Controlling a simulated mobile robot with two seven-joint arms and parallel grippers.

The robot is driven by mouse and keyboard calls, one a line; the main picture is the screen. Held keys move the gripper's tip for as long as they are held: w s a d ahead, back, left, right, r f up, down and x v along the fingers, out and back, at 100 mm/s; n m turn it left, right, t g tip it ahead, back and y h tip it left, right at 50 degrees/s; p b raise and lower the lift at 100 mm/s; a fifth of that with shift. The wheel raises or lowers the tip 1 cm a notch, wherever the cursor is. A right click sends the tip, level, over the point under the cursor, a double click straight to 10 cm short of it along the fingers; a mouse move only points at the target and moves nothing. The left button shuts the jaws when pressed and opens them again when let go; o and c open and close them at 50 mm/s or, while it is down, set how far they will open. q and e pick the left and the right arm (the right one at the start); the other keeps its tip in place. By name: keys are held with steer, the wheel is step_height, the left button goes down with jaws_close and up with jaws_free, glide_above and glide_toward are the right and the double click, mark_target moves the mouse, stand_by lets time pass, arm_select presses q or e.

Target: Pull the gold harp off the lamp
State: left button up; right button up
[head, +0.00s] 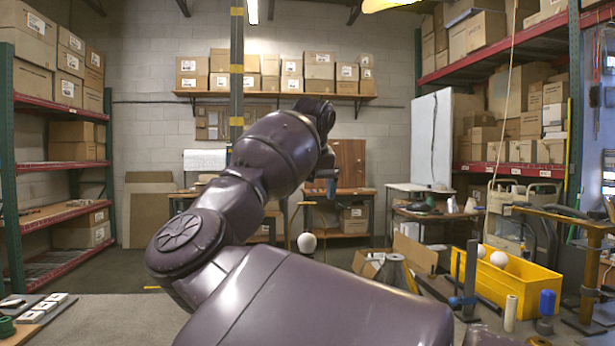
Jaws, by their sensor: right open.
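My right arm rises across the middle of the head view and bends over at the top. Its gripper (327,186) shows small and dark at the far end, pointing down, open, with nothing visible between its fingers. A round white bulb (306,243) shows below and slightly left of the gripper, apart from it in the picture. What supports the bulb is hidden behind my arm. My left gripper is not in view.
A yellow bin (520,278) with white balls stands at the right. A grey cone-shaped piece (397,274) stands left of it. A blue-capped part (546,304) and a pale cylinder (511,313) are at lower right. Shelves with boxes line both sides.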

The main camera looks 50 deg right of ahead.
mark_target(308, 203)
steer(key=x, duration=0.3)
steer(key=shift+d+f, duration=0.1)
steer(key=shift+f, duration=0.1)
steer(key=shift+w+d+f+b, duration=0.1)
steer(key=shift+w+f+b, duration=0.05)
steer(key=shift+f+b, duration=0.2)
steer(key=shift+c, duration=0.2)
steer(key=c, duration=1)
steer(key=o, duration=0.4)
steer(key=shift+c, duration=0.2)
steer(key=c, duration=0.4)
steer(key=shift+r, duration=0.35)
steer(key=shift+c, duration=0.6)
steer(key=shift+r, duration=0.5)
steer(key=shift+c, duration=1)
